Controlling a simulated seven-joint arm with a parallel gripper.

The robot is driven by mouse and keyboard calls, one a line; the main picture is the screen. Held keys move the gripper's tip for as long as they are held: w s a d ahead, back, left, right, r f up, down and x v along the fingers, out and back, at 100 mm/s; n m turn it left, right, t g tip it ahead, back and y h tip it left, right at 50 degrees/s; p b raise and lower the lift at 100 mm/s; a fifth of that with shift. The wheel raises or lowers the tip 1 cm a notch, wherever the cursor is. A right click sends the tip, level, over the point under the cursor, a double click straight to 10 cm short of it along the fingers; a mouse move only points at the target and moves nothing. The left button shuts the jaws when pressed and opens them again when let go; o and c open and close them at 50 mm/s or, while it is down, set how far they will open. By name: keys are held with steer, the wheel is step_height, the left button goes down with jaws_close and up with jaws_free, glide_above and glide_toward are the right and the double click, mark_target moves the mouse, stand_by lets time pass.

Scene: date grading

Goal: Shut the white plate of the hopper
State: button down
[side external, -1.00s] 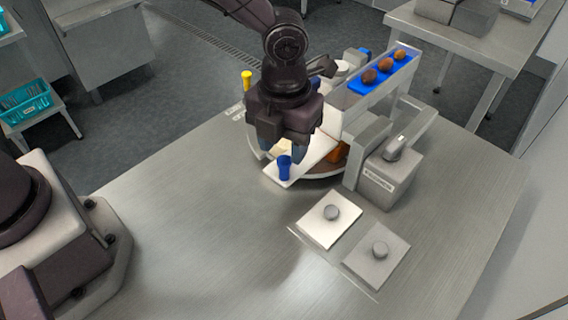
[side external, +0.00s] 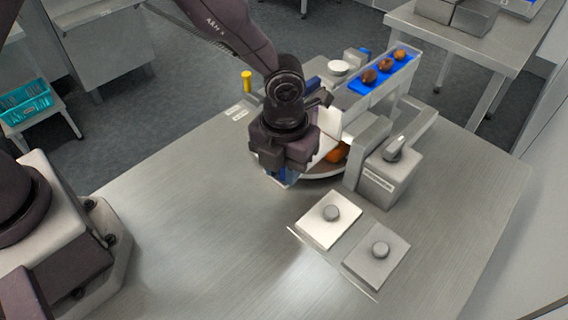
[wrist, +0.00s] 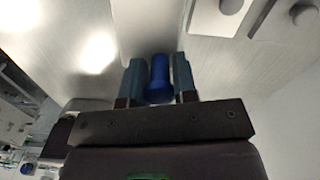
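The white plate (side external: 326,147) of the hopper shows as a pale strip beside my gripper in the side view, mostly hidden by it. In the wrist view the plate (wrist: 146,28) runs away from the fingers. Its blue handle (wrist: 159,78) stands between the two blue-grey fingers of my gripper (wrist: 158,82), with very little gap on either side. Whether the fingers press on the handle is not clear. In the side view my gripper (side external: 279,176) is low over the plate's near end and hides the handle. The hopper (side external: 362,112) stands behind, to the right.
Dark brown dates lie on a blue strip (side external: 357,87) atop the hopper. A round turntable (side external: 322,170) with an orange piece sits below. A grey box (side external: 388,178) with a lever stands right. White (side external: 315,231) and grey (side external: 366,272) knobbed slabs lie in front. The table's left front is clear.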

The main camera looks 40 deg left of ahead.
steer(key=w, duration=0.9)
steer(key=shift+w, duration=0.1)
steer(key=c, duration=1.1)
jaws_free()
steer(key=shift+o, duration=0.3)
steer(key=shift+r, duration=0.15)
step_height(320, 180, up, 13)
